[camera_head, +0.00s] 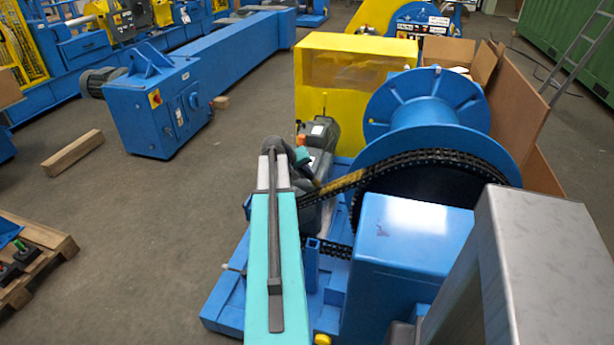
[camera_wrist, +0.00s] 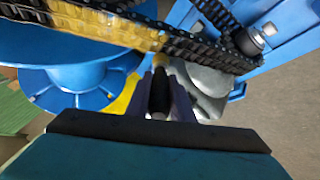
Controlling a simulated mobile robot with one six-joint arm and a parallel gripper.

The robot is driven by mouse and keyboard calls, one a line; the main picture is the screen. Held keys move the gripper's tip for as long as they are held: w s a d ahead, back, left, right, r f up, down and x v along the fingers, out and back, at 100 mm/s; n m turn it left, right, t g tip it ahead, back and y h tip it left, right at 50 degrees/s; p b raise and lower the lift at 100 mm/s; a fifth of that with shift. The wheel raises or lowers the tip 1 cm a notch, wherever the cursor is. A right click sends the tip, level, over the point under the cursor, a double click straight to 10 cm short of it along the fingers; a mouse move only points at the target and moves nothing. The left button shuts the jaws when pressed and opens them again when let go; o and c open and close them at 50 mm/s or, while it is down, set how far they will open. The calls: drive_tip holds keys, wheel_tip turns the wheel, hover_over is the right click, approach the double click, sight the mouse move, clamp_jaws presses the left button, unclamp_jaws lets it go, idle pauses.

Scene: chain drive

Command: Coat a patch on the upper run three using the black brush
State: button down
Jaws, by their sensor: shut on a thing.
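The black chain's upper run (camera_head: 405,162) slopes down from the big blue drum to the small end by the motor. A yellow stretch (camera_head: 345,183) shows on it near the low end. In the wrist view this yellow stretch (camera_wrist: 103,24) crosses the top left, with black links (camera_wrist: 195,48) to its right. My gripper (camera_wrist: 160,97) is shut on a black handle (camera_wrist: 159,100), which I take for the black brush, pointing toward the chain. In the head view my arm mostly hides the gripper.
The blue drum (camera_head: 421,114), a blue box (camera_head: 408,240) and a yellow guard (camera_head: 345,85) crowd the chain on the right. The grey motor (camera_head: 318,132) stands behind my wrist. Open floor (camera_head: 150,220) lies to the left, with a pallet (camera_head: 45,240).

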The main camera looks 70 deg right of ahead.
drive_tip(key=shift+w+a+r+p, duration=0.1)
drive_tip(key=shift+w+r+p, duration=0.3)
drive_tip(key=shift+w+r, duration=0.4)
drive_tip(key=shift+w+r+p, duration=0.35)
drive_tip(key=shift+w+r, duration=0.2)
drive_tip(key=shift+r, duration=0.35)
drive_tip(key=shift+w+r+p, duration=0.55)
drive_tip(key=shift+w+r, duration=0.35)
drive_tip(key=shift+r, duration=0.25)
drive_tip(key=shift+w+a, duration=0.1)
drive_tip(key=shift+w, duration=0.05)
